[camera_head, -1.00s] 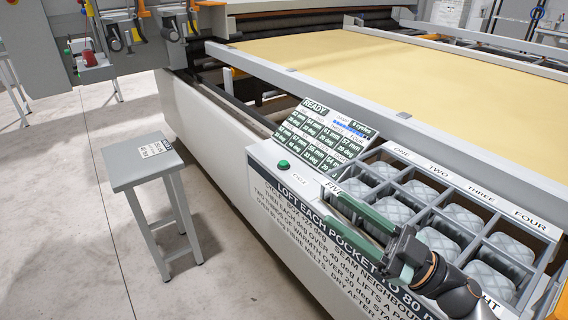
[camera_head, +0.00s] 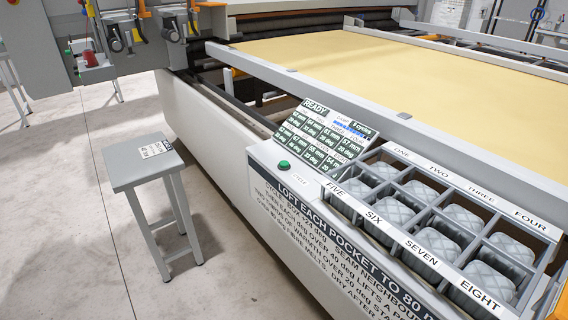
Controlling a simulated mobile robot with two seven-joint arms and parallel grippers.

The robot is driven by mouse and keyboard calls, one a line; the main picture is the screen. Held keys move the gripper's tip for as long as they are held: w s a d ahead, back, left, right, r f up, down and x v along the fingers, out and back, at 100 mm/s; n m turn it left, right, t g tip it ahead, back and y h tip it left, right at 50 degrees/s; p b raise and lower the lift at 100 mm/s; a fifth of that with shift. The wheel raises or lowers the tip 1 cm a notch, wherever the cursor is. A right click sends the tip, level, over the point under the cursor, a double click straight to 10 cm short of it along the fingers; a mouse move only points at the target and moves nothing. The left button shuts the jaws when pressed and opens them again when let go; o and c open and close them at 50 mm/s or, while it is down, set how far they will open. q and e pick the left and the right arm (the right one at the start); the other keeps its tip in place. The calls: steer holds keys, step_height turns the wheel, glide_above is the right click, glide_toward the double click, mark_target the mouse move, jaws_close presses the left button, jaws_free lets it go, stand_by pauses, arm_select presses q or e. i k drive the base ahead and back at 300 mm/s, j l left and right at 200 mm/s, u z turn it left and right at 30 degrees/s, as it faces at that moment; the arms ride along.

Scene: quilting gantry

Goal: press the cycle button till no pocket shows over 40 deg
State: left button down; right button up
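The green cycle button (camera_head: 284,165) sits on the pale console ledge, left of the pocket box, with nothing touching it. The display panel (camera_head: 320,132) above it reads READY at its top left and seems to say 5 cycles at its top right. Below are two rows of green cells with mm and deg figures. The deg figures look like 20s and perhaps 30s, but the print is too small to be sure. The pocket box (camera_head: 468,186) holds quilted grey pads (camera_head: 462,221) in compartments labelled ONE to EIGHT. Neither of my grippers is in view.
A grey stool (camera_head: 150,165) with a small label stands on the floor at left. The gantry bed with yellow fabric (camera_head: 350,65) lies behind the console. A dark lettered sign (camera_head: 335,215) runs along the front. The space over button and pocket box is clear.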

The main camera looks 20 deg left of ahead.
mark_target(283, 163)
steer(key=z, duration=0.35)
steer(key=j+z, duration=0.8)
steer(key=k+j, duration=0.1)
steer(key=j, duration=0.35)
steer(key=j+z, duration=0.15)
steer(key=j, duration=0.25)
steer(key=k+j, duration=0.2)
steer(key=j, duration=0.2)
steer(key=k+j+z, duration=0.1)
steer(key=j, duration=0.35)
